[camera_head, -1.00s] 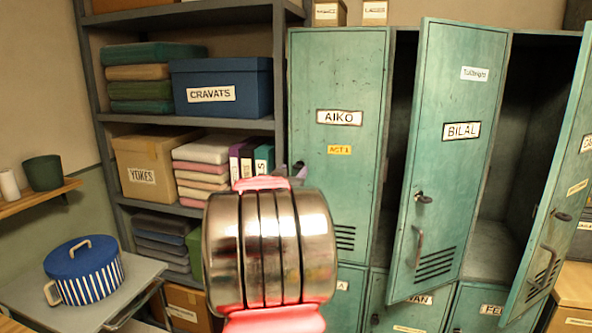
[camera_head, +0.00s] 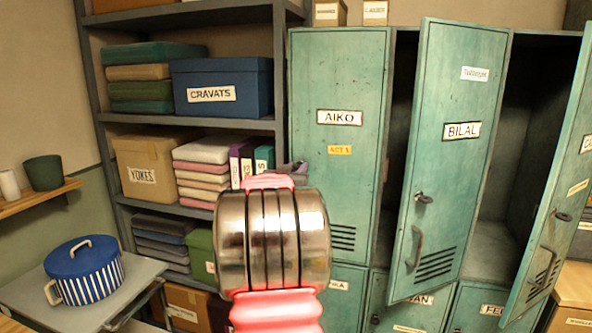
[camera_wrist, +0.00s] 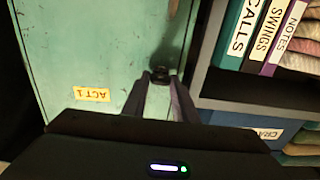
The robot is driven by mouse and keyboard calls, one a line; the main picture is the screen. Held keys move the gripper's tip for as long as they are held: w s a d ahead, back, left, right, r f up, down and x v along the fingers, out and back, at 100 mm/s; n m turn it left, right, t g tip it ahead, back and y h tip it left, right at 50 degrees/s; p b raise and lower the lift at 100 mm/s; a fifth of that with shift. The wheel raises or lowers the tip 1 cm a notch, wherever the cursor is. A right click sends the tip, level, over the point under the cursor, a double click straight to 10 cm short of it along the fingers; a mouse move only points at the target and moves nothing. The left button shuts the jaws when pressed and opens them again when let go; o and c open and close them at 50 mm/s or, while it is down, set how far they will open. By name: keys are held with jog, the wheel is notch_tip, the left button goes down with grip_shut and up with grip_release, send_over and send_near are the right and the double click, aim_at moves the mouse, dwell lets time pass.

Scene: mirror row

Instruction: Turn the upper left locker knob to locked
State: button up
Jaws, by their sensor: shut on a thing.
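The upper left locker, a worn teal door labelled AIKO (camera_head: 338,90), is closed in the head view. It also fills the left of the wrist view (camera_wrist: 90,45), upside down with its yellow ACT 1 label. Its small dark knob (camera_wrist: 160,71) shows between my fingertips near the door's edge. My gripper (camera_wrist: 161,79) is shut on the knob, with one finger on each side. Which way the knob is turned I cannot tell. In the head view my own arm hides most of the gripper and the knob.
The BILAL locker door (camera_head: 448,150) stands ajar to the right, and another locker door (camera_head: 548,200) stands open beyond it. A dark shelf unit (camera_head: 200,15) with boxes and folders adjoins the AIKO locker. A striped blue pot (camera_head: 85,275) stands on a table at lower left.

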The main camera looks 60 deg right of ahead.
jog(key=c, duration=0.5)
jog(key=shift+o, duration=0.3)
jog(key=shift+a, duration=0.15)
